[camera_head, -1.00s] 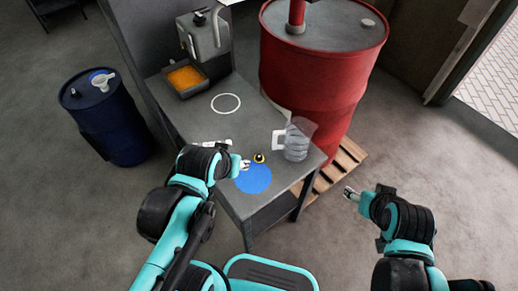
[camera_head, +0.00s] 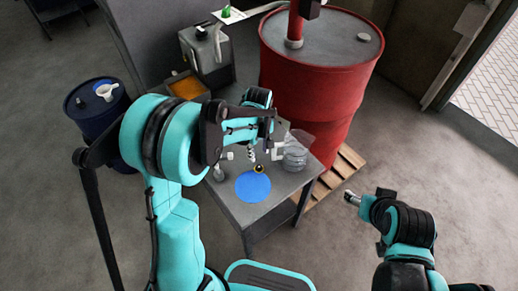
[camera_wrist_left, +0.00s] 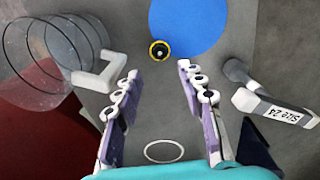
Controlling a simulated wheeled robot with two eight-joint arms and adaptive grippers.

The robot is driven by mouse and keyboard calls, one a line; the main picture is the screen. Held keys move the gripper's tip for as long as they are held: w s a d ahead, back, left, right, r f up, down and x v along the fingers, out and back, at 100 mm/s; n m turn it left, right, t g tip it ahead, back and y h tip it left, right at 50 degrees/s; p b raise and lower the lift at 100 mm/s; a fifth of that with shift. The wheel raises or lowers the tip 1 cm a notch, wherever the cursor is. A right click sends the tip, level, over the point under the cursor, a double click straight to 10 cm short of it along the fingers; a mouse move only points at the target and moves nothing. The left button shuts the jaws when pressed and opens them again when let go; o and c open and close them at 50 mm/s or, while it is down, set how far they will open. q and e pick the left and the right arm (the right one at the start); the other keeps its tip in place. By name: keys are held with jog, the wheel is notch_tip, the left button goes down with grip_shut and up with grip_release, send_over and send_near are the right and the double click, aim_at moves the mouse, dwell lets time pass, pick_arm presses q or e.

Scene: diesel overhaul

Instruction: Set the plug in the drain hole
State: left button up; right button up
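The plug, a small black piece with a yellow ring (camera_head: 258,169), stands on the grey bench at the edge of a blue round mat (camera_head: 253,187). In the left wrist view the plug (camera_wrist_left: 160,51) is ahead of the fingertips, roughly between their lines. My left gripper (camera_head: 252,152) hangs above the bench close to the plug; in its wrist view the fingers (camera_wrist_left: 157,72) are apart with nothing between them. My right gripper (camera_head: 351,198) is off to the right of the bench, too small to judge its fingers.
A clear jug (camera_head: 295,155) stands right of the plug. A tool marked "Size 24" (camera_wrist_left: 275,107) lies on the other side. A white ring (camera_wrist_left: 165,151) marks the bench. An orange-filled tray (camera_head: 188,88), a red drum (camera_head: 315,90) and a blue drum (camera_head: 95,115) stand around.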

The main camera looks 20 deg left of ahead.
aim_at(259, 167)
pick_arm(q)
jog(key=shift+f+b, duration=3.45)
jog(key=shift+f, duration=1.15)
jog(key=shift+c, duration=0.3)
grip_shut()
